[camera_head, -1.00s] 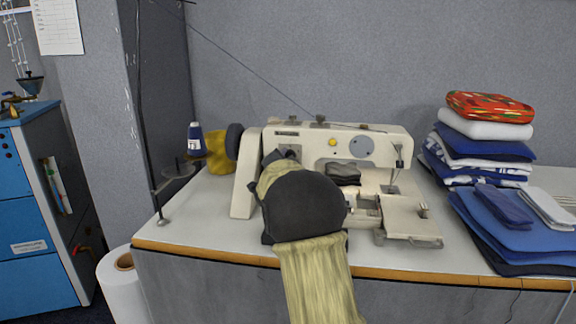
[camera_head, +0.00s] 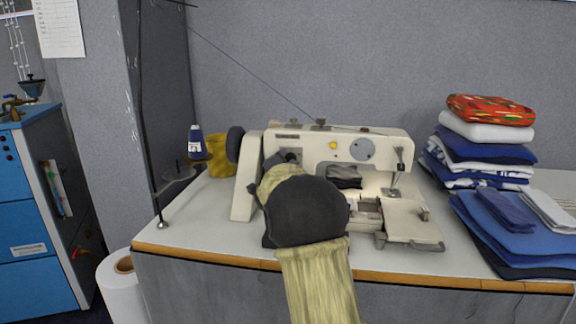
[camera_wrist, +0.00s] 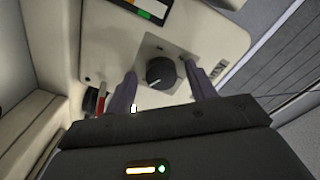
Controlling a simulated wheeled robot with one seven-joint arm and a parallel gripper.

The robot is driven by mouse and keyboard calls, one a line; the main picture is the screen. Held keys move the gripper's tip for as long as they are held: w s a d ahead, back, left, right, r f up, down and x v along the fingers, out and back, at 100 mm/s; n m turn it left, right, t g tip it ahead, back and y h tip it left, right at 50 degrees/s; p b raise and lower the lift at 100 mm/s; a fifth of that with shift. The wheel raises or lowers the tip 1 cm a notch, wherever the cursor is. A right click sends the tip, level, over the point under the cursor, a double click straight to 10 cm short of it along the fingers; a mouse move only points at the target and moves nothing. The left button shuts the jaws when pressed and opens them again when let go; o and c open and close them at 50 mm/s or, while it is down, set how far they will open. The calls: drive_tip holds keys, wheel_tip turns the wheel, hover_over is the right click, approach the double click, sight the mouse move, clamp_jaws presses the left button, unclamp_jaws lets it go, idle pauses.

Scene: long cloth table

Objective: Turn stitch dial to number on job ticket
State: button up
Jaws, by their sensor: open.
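The stitch dial (camera_wrist: 160,73) is a round black knob on a light square plate on the machine's end face. Its white pointer mark points to the lower left in the wrist view; no numbers are legible. My gripper (camera_wrist: 161,72) is open, one grey finger on each side of the dial. I cannot tell whether the fingers touch it. In the head view my dark wrist (camera_head: 305,212) hides the front left of the cream sewing machine (camera_head: 300,137). No job ticket can be surely identified; a sheet with unreadable print (camera_head: 57,25) hangs on the wall.
A colored panel (camera_wrist: 140,9) is above the dial in the wrist view. A blue thread cone (camera_head: 195,144) and yellow cloth (camera_head: 218,155) stand left of the machine. Folded cloth (camera_head: 486,150) is stacked at right. The table's front edge (camera_head: 450,284) is near my wrist.

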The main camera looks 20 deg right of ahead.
drive_tip(key=p+v, duration=0.1)
drive_tip(key=v, duration=1.6)
drive_tip(key=shift+s, duration=0.2)
drive_tip(key=shift+a, duration=0.15)
